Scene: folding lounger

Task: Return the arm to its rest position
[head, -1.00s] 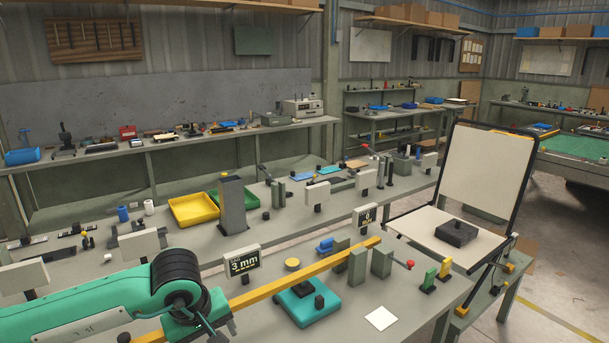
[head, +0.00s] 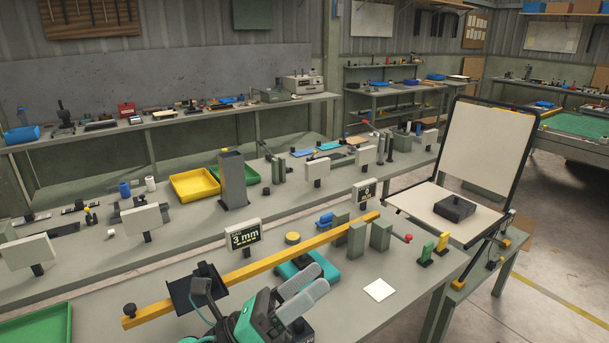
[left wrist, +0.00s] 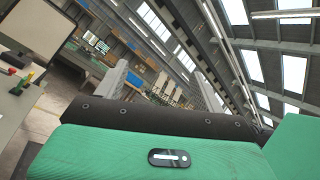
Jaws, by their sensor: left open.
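My left gripper (head: 299,293) shows at the bottom middle of the head view. Its two grey fingers are apart and empty, above the near bench beside the teal block (head: 318,265), which it partly covers. The left wrist view shows the gripper's fingers (left wrist: 160,85) pointing at the far wall and roof with nothing between them. My right gripper is in neither view.
A long yellow bar (head: 262,266) lies across the near bench, with a black bracket (head: 195,287) near its left end. A "3 mm" display (head: 243,235), grey blocks (head: 380,236) and a white card (head: 380,290) are close by. A green tray (head: 38,325) is at bottom left.

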